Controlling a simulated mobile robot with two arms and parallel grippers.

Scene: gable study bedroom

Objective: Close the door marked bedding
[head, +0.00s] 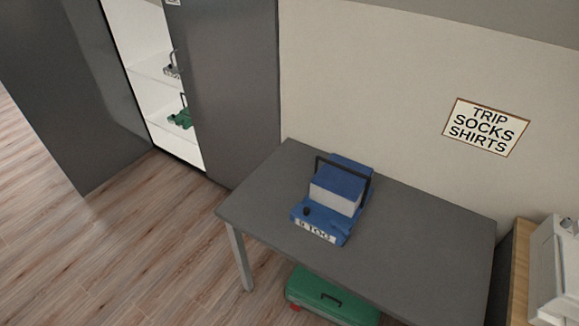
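A tall dark grey cabinet stands at the back left. Its left door (60,90) is swung wide open, showing white shelves inside (150,70). Its right door (235,90) is shut. A small label (173,2) at the top of the right door is cut off by the frame edge and cannot be read. No bedding marking shows on either door, so I cannot tell which is the bedding door. Neither of my grippers is in view.
A dark grey table (420,240) holds a blue case (325,215). A green suitcase (330,297) lies beneath. A sign (485,127) reads "TRIP SOCKS SHIRTS". The wooden floor (130,250) at left is clear.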

